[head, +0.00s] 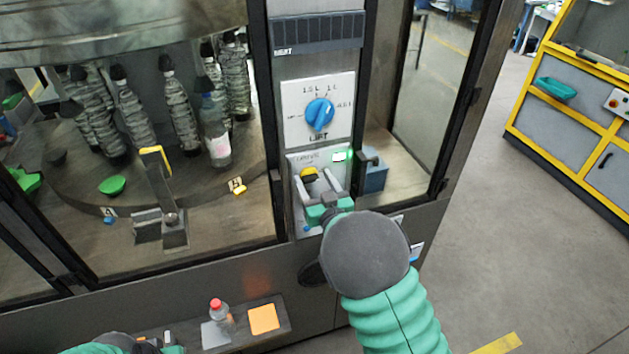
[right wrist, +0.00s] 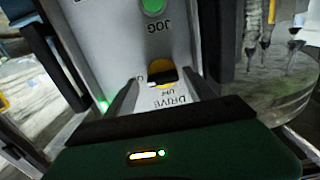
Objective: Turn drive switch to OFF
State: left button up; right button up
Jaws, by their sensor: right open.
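The drive switch (head: 309,174) is a yellow round knob with a black handle on a grey panel, below the blue dial. It also shows in the right wrist view (right wrist: 161,76), above the upside-down word DRIVE. My right gripper (head: 314,179) is open at the panel, one finger on each side of the knob. The right wrist view shows both fingers (right wrist: 160,84) beside the knob; I cannot tell whether they touch it. The panel's OFF mark is not readable. My left gripper (head: 152,345) is partly in view at the bottom left edge; its jaws are unclear.
The blue LIFT dial (head: 320,114) is just above. A green JOG button (right wrist: 152,5) is on the same panel. A low shelf (head: 283,322) holds a red-capped bottle (head: 221,314) and an orange pad (head: 263,319).

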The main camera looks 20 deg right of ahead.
jog(key=shift+a, duration=0.3)
jog(key=shift+c, duration=0.7)
jog(key=shift+a, duration=0.15)
jog(key=c, duration=0.5)
jog(key=shift+d, duration=0.25)
jog(key=c, duration=0.7)
pick_arm(q)
jog(key=shift+a, duration=0.2)
pick_arm(e)
jog(key=shift+f, duration=0.1)
pick_arm(q)
jog(key=shift+f, duration=0.1)
